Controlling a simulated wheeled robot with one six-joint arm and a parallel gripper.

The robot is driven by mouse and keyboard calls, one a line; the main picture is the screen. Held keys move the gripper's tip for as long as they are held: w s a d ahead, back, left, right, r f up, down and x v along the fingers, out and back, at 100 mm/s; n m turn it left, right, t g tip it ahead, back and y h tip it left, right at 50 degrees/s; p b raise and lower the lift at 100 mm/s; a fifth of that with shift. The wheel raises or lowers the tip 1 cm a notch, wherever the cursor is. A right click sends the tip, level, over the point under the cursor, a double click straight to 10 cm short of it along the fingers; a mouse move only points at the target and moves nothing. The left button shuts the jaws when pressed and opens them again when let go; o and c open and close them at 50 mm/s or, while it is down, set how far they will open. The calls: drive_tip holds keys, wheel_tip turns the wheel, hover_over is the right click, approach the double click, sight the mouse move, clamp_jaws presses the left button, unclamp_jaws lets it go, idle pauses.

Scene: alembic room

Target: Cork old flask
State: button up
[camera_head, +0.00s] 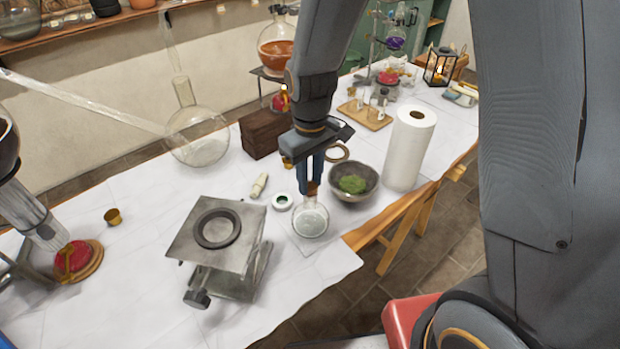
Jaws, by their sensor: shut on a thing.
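My gripper (310,182) points down over the table, its blue fingers shut on a small brown cork (311,188). Directly below is a small round clear glass flask (310,221) with pale contents, upright near the table's front edge. The cork is at the top of the flask's neck; I cannot tell whether it is seated in the mouth or just above it. The fingers hide part of the cork. Another small brown cork-like piece (112,216) stands on the left of the table.
A metal lab jack with a dark ring (217,229) stands left of the flask. A bowl of green matter (367,187) and a paper towel roll (408,150) are close on the right. A large glass flask (197,138) and a dark wooden block (262,135) stand behind.

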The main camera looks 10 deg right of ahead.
sight(310, 185)
idle(0.3)
drive_tip(key=o, duration=1.4)
drive_tip(key=shift+r+p, duration=2.95)
drive_tip(key=shift+r, duration=0.55)
